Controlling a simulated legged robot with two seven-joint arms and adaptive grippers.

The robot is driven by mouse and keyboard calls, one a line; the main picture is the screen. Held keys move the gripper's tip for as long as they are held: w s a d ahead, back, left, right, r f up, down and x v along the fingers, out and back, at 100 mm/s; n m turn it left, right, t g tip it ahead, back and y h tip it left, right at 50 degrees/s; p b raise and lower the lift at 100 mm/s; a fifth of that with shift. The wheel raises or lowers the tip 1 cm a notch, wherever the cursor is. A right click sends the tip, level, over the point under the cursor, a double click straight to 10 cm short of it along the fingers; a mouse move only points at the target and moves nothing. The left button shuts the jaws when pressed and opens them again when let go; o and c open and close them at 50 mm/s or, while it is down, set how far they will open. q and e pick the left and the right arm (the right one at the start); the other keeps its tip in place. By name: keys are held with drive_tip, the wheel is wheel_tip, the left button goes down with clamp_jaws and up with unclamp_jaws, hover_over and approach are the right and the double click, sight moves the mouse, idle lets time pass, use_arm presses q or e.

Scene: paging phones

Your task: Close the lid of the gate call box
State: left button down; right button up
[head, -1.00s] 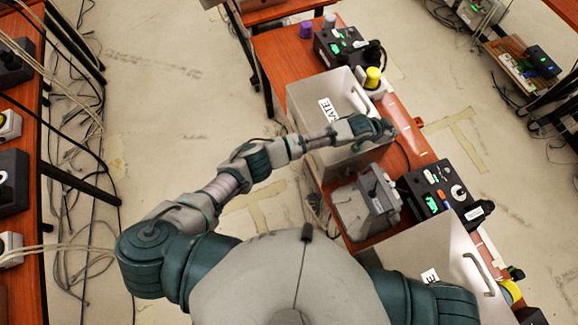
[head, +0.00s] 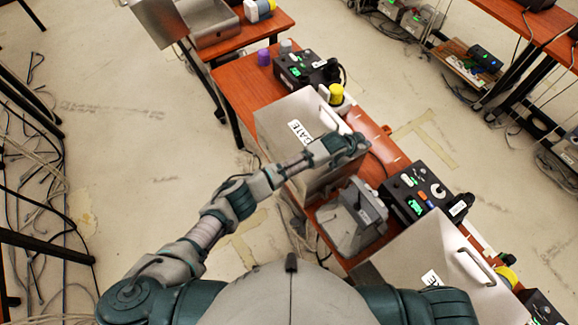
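The gate call box (head: 275,118) is a light grey metal box with a white label reading "GATE" and a pale bar handle (head: 331,116) on its right part. It stands on the red-brown table left of centre. Its labelled lid panel looks lowered over the box, but my arm hides the near edge, so I cannot tell whether it is fully shut. My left gripper (head: 358,143) is over the near right corner of the box, at or just above it. Its fingers are too small and foreshortened to show whether they are open. My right gripper is out of view.
A grey cradle-like device (head: 352,220) and a black control unit (head: 418,193) stand close to the near side. A second grey box with a handle (head: 476,265) is at lower right. A black unit (head: 300,68) and yellow-topped item (head: 336,95) are beyond.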

use_arm(q)
drive_tip(key=shift+a+f, duration=0.65)
drive_tip(key=shift+f, duration=0.05)
drive_tip(key=v, duration=0.4)
drive_tip(key=r+v, duration=0.1)
drive_tip(key=v, duration=0.3)
drive_tip(key=d+v, duration=0.1)
drive_tip(key=v, duration=0.3)
drive_tip(key=shift+d+r, duration=0.1)
drive_tip(key=shift+r, duration=0.05)
drive_tip(key=shift+d, duration=0.1)
